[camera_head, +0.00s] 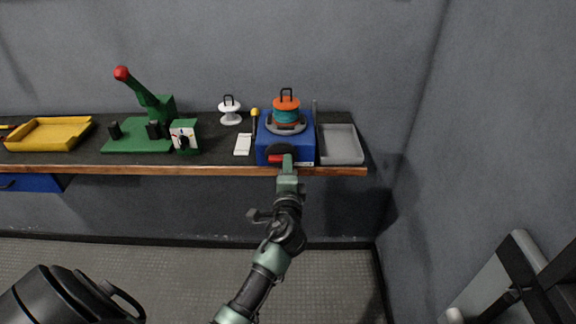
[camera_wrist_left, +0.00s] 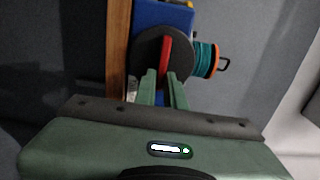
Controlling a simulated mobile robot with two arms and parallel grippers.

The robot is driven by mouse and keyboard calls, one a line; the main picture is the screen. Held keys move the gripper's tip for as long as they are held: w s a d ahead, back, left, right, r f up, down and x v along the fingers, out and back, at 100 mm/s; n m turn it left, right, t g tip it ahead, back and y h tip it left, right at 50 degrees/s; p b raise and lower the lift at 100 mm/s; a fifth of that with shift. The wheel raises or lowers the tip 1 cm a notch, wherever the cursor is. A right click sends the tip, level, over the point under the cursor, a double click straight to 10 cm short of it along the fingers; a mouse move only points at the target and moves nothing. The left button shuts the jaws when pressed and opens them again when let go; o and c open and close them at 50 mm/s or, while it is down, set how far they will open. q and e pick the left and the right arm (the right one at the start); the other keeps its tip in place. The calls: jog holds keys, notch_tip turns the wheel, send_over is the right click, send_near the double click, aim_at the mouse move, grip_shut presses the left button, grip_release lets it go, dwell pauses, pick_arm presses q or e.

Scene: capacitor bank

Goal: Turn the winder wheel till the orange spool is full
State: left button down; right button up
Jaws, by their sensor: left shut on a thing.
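The blue winder (camera_head: 267,141) stands on the bench near its right end. The orange spool (camera_head: 286,103) sits on top of it with teal wire wound around its middle; in the left wrist view the spool (camera_wrist_left: 206,60) shows at the right. The dark winder wheel (camera_wrist_left: 152,58) with a red bar (camera_wrist_left: 165,54) is on the winder's front. My left gripper (camera_head: 287,160) is at the wheel, its fingers (camera_wrist_left: 164,78) shut on the red bar. The gripper partly hides the wheel in the head view. My right gripper is not in view.
A grey tray (camera_head: 341,158) stands right of the winder. To its left are a white card (camera_head: 243,144), a white spool (camera_head: 229,112), a green press (camera_head: 137,143) with a red-knobbed lever, a dial gauge (camera_head: 184,135) and a yellow tray (camera_head: 50,134). A wall closes the right side.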

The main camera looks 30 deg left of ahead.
pick_arm(q)
jog(key=c, duration=1.5)
grip_release()
jog(key=shift+w+a+r, duration=0.1)
jog(key=shift+a+r, duration=0.1)
jog(key=shift+r, duration=0.15)
jog(key=shift+c, duration=0.2)
jog(key=shift+o, duration=0.3)
jog(key=shift+f, duration=0.3)
jog(key=b+v, duration=0.1)
jog(key=v, duration=0.6)
jog(key=shift+s+d+b, duration=0.15)
jog(key=shift+s+b, duration=0.15)
